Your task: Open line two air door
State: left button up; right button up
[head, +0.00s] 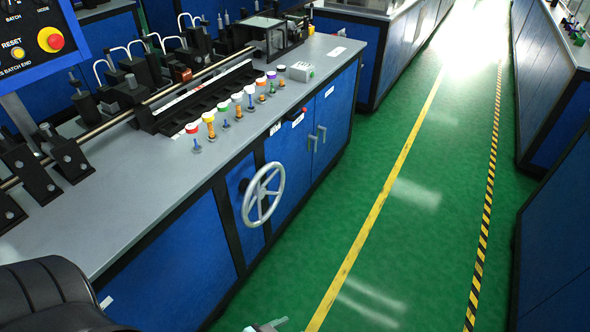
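No door in view is readably marked as the line two air door. A long bench (128,192) with blue panels runs along the left. On its front, a pair of blue cabinet doors with two grey upright handles (316,138) looks shut. A silver spoked handwheel (263,195) stands out from a narrow blue panel nearer to me. A small grey piece (266,326) at the bottom edge may be the tip of my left gripper; its fingers are cut off. My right gripper is out of view.
Several knobs with coloured caps (237,98) line the bench top beside a metal rod. A control panel (38,38) with a red button is at the upper left. Green floor (408,200) lies open between the bench and blue cabinets (556,240) on the right.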

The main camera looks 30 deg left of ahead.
aim_at(290, 146)
jog(key=u, duration=0.55)
jog(key=i+u, duration=0.2)
jog(key=u, duration=0.2)
jog(key=i+l+u, duration=0.15)
jog(key=u, duration=0.2)
jog(key=i+l+u, duration=0.15)
jog(key=u, duration=0.25)
jog(key=i+l+u, duration=0.3)
jog(key=l, duration=0.25)
jog(key=i+l+u, duration=0.15)
jog(key=l, duration=0.15)
jog(key=i+l, duration=0.15)
jog(key=l, duration=0.25)
jog(key=i+l, duration=0.15)
jog(key=l, duration=0.25)
jog(key=i+l+u, duration=0.1)
jog(key=l, duration=0.3)
jog(key=i+l, duration=0.2)
jog(key=l, duration=0.2)
jog(key=i+l+u, duration=0.1)
jog(key=l, duration=0.3)
jog(key=i, duration=0.05)
